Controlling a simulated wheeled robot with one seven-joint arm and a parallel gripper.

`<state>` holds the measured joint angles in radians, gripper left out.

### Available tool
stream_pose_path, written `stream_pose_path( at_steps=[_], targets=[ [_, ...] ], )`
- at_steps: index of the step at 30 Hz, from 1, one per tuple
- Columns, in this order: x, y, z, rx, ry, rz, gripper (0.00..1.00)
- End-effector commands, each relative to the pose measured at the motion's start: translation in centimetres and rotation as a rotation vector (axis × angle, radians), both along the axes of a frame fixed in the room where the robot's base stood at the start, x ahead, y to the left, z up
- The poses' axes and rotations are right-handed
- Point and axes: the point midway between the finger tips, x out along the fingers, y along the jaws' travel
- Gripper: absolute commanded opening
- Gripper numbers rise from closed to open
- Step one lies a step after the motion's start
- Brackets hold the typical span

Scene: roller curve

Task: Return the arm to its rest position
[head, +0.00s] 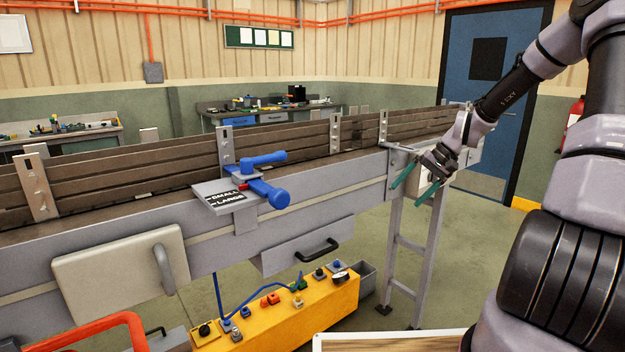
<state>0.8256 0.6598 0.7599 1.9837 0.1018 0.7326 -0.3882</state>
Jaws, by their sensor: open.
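My gripper (414,192) is in the head view, right of the middle, in front of the conveyor's side near a leg frame. Its two green-tipped fingers are apart with nothing between them. My arm reaches in from the right edge, bent, with the gripper tilted down to the left. I cannot tell whether the fingers touch the conveyor frame behind them.
The conveyor (330,205) with brown side rails runs across the view. A blue clamp handle (262,185) sits on a plate marked SMALL and LARGE. A yellow control box (285,318) stands below. A white-edged board (395,342) is at the bottom. Open floor lies right of the leg frame.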

Motion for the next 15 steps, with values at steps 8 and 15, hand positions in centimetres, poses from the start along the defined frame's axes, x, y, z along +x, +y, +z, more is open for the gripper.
stream_pose_path(
  at_steps=[8, 15],
  targets=[
    [-5.6, 1.5, 7.0, -0.283, -0.014, 0.007, 0.95],
    [-11.2, 2.5, 14.1, -0.431, -0.096, -0.060, 0.95]
  ],
)
